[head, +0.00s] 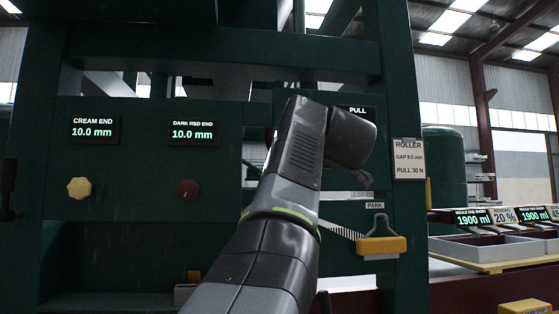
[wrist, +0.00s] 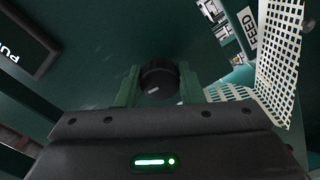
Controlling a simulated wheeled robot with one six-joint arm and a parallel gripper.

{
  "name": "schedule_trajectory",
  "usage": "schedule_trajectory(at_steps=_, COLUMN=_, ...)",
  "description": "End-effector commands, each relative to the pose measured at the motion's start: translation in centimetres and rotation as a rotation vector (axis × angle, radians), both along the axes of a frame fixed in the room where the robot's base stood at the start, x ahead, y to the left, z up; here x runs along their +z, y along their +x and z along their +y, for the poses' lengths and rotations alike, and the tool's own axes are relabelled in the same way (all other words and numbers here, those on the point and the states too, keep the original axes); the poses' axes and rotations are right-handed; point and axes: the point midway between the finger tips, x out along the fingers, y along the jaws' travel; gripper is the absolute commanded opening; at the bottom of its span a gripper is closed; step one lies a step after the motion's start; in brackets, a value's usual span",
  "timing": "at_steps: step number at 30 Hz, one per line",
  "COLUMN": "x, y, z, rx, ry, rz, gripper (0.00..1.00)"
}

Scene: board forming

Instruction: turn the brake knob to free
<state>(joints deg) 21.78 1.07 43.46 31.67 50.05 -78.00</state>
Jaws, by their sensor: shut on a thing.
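A round black knob (wrist: 158,80) with a small pale mark near its lower edge sits on the dark green panel in the wrist view. I take it for the brake knob; no brake or free label can be read. My gripper (wrist: 157,90) has its two green fingers on either side of the knob and is shut on it. In the head view my arm hides the knob and the fingers. The way the pale mark points cannot be told for sure.
A cream knob (head: 78,190) and a dark red knob (head: 187,190) sit under displays reading 10.0 mm. A yellow-handled tool (head: 381,246) hangs below the PARK label. White perforated mesh (wrist: 280,60) and a FEED label (wrist: 247,28) are right of my gripper. Trays (head: 490,248) stand far right.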

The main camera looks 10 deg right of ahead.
Motion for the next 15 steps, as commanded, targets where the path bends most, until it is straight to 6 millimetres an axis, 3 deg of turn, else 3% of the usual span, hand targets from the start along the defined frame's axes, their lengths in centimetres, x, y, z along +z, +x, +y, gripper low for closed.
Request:
schedule_trajectory(at_steps=5, x=-0.06, y=0.03, z=0.00, rx=0.001, ry=0.001, rz=0.002, gripper=0.11)
schedule_trajectory(at_steps=6, x=-0.06, y=0.03, z=0.00, rx=0.001, ry=0.002, rz=0.002, gripper=0.40)
schedule_trajectory(at_steps=9, x=-0.05, y=0.03, z=0.00, rx=0.001, ry=0.002, rz=0.001, gripper=0.55)
schedule_trajectory(at_steps=15, x=-0.02, y=0.01, z=0.00, rx=0.001, ry=0.002, rz=0.001, gripper=0.55)
